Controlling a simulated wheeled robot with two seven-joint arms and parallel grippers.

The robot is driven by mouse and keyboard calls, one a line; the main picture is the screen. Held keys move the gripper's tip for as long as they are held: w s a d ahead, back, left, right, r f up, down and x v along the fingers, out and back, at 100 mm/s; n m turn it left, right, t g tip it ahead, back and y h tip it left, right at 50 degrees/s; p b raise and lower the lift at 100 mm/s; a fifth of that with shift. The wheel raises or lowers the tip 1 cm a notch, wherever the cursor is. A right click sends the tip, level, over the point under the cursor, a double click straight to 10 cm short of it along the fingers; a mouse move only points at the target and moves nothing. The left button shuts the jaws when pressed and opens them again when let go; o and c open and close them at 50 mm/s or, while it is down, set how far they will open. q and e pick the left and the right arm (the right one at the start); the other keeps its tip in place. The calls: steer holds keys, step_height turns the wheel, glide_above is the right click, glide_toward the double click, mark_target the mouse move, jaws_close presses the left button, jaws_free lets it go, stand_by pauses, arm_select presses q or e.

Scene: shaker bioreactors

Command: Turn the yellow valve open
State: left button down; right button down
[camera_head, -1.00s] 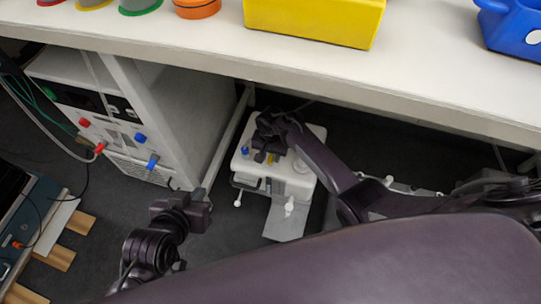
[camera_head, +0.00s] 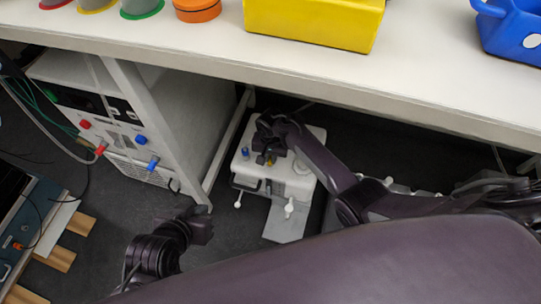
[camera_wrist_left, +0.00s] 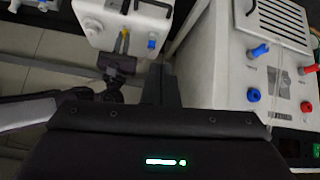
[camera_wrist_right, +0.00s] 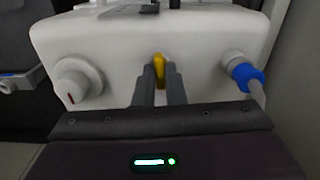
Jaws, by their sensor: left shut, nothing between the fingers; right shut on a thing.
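The yellow valve (camera_wrist_right: 159,68) is on the front face of a white box-shaped unit (camera_wrist_right: 115,38), between a white knob on the left and a blue fitting on the right. My right gripper (camera_wrist_right: 160,88) is shut on the valve, with a finger on each side of it. In the head view my right gripper (camera_head: 268,153) reaches under the bench, and a little yellow shows beside it. The left wrist view also shows the yellow valve (camera_wrist_left: 124,36). My left gripper (camera_head: 203,225) is shut and empty, low and left of the white unit.
The white bench (camera_head: 200,34) overhangs the unit and carries a yellow bin (camera_head: 312,22) and a blue bin (camera_head: 512,32). A grey cabinet (camera_head: 190,120) with red and blue connectors stands left of the unit. Dark floor lies open between my left gripper and the unit.

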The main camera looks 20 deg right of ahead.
steer(key=shift+r+n+p, duration=0.15)
steer(key=shift+n+p, duration=0.2)
steer(key=shift+n, duration=0.25)
steer(key=shift+n+p, duration=0.7)
steer(key=shift+n, duration=0.5)
steer(key=n, duration=0.2)
steer(key=shift+n+p, duration=0.4)
steer(key=n, duration=0.4)
steer(key=shift+d+n+p, duration=0.1)
steer(key=shift+n+p, duration=0.2)
steer(key=n, duration=0.4)
arm_select(q)
steer(key=s+a+f+g+y, duration=0.1)
steer(key=s+a+g+y, duration=0.1)
steer(key=s+a+g, duration=0.1)
steer(key=shift+s+a+f+n, duration=0.3)
steer(key=shift+s+a, duration=0.05)
steer(key=shift+a, duration=0.4)
arm_select(e)
steer(key=shift+n, duration=1.1)
